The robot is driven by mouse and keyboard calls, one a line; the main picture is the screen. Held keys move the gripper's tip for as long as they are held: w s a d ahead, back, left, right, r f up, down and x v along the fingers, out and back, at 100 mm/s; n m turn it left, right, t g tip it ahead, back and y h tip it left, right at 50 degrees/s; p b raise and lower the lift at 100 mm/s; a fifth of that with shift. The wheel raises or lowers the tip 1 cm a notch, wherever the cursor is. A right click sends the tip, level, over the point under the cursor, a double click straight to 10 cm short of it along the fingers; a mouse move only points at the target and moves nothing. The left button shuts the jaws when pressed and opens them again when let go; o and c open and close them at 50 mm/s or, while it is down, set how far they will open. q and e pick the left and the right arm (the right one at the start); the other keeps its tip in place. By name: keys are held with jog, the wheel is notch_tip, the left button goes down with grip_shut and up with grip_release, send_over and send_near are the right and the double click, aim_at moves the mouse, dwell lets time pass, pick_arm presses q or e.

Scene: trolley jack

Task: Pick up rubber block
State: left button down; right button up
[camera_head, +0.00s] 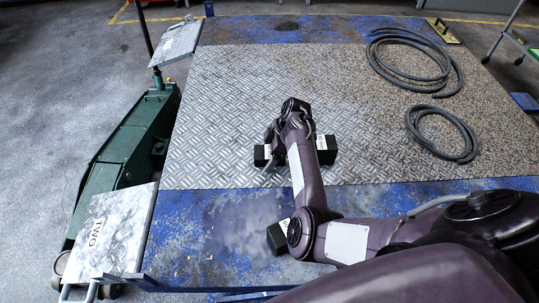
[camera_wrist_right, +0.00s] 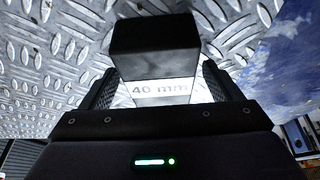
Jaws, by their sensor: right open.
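In the wrist view a black rubber block (camera_wrist_right: 155,50) with a white "40 mm" label stands between the two fingers of my right gripper (camera_wrist_right: 160,80). The fingers are open, with a gap showing beside the block. In the head view my right gripper (camera_head: 271,148) is low over the plate, largely hidden by its own wrist. A black block (camera_head: 261,156) with a pale label shows beside it. A second black block (camera_head: 326,150) stands just right of my wrist. A third (camera_head: 277,238) lies nearer, partly behind my arm. My left gripper is out of view.
The blocks lie on a blue-edged platform with a metal tread plate (camera_head: 220,100). Coiled hoses (camera_head: 410,62) lie at the right. A green trolley jack (camera_head: 125,145) stands along the left side, near a plate marked "TWO" (camera_head: 110,225). The plate's far left is clear.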

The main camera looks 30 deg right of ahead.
jog(key=shift+f, duration=0.2)
jog(key=shift+c, duration=0.5)
jog(key=c, duration=1.2)
jog(key=shift+r, duration=0.15)
